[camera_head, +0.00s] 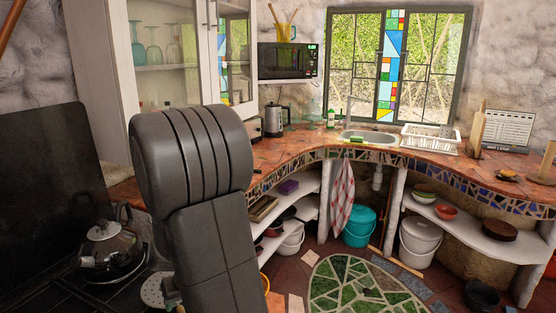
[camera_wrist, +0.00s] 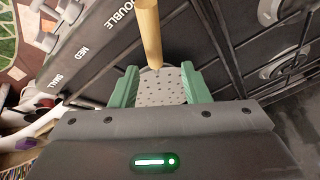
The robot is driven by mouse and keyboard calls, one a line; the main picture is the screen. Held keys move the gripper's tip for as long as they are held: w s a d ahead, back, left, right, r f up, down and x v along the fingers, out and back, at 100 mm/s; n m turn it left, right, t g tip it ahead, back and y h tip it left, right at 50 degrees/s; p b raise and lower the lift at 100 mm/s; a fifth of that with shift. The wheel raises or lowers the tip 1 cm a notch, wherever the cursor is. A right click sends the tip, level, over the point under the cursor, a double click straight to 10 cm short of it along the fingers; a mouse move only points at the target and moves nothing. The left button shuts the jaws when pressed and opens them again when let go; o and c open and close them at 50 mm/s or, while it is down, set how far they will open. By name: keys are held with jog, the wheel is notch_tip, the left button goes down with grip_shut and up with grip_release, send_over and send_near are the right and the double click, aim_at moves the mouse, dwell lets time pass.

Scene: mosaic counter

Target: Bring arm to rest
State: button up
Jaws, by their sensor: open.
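My arm (camera_head: 205,200) stands upright in the left middle of the head view, bent at the top, with its lower end running out of the picture. My gripper (camera_wrist: 160,69) shows in the wrist view with two green fingers apart. A grey perforated disc (camera_wrist: 158,90) shows between and beyond the fingers; a wooden rod (camera_wrist: 149,30) comes down to it from the top edge. I cannot tell whether the fingers touch either. A perforated disc also shows beside my arm in the head view (camera_head: 156,290).
The dark stove (camera_wrist: 90,60) lies below my gripper, with knobs and lettering. A kettle (camera_head: 106,243) stands on it at left. A cabinet (camera_head: 165,60) rises behind my arm. The curved counter (camera_head: 330,148) holds a dish rack (camera_head: 430,139); a mosaic mat (camera_head: 355,285) lies on the floor.

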jog(key=shift+r+p, duration=0.9)
jog(key=shift+r, duration=1.05)
jog(key=shift+f, duration=0.1)
